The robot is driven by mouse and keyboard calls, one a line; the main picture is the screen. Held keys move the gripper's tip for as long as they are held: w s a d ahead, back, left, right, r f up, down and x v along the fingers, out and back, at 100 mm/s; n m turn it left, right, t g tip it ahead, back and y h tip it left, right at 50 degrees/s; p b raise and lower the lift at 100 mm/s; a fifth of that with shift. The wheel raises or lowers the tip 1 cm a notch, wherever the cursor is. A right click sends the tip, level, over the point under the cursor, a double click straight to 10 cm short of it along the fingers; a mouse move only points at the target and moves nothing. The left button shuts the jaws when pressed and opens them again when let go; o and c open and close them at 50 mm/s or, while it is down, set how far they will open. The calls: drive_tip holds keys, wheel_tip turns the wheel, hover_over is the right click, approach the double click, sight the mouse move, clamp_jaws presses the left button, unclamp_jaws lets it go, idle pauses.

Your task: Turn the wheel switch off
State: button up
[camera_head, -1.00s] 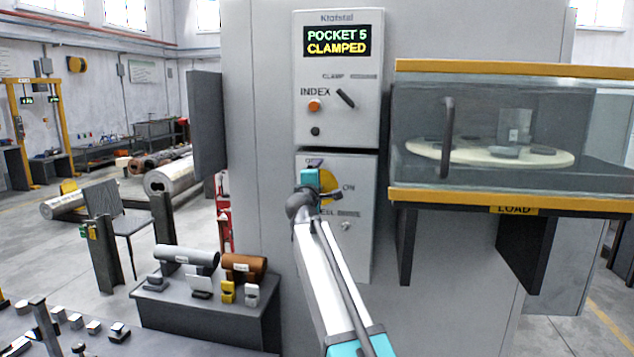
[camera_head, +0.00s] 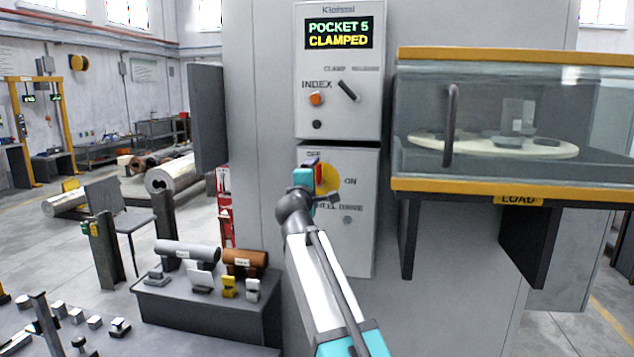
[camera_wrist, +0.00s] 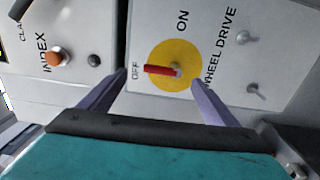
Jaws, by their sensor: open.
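The wheel drive switch is a red handle (camera_wrist: 161,71) on a round yellow plate (camera_wrist: 187,54), on the lower grey panel. In the wrist view the handle points at the OFF label. In the head view the red handle (camera_head: 317,170) stands roughly upright below OFF, and ON is to the right of the yellow plate (camera_head: 330,177). My gripper (camera_wrist: 159,78) is open, with one finger to each side of the handle in the wrist view and nothing held. In the head view my gripper (camera_head: 318,189) covers the plate's left part. I cannot tell whether a finger touches the panel.
Above is a panel with an orange INDEX button (camera_head: 316,99), a black clamp lever (camera_head: 348,90) and a display (camera_head: 338,34) reading POCKET 5 CLAMPED. Small toggles (camera_wrist: 246,37) sit beside the switch. A glazed load enclosure (camera_head: 515,125) juts out at right.

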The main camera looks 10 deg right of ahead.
drive_tip(key=b+v, duration=0.1)
drive_tip(key=v, duration=0.5)
drive_tip(key=shift+d+r, duration=0.1)
idle(0.3)
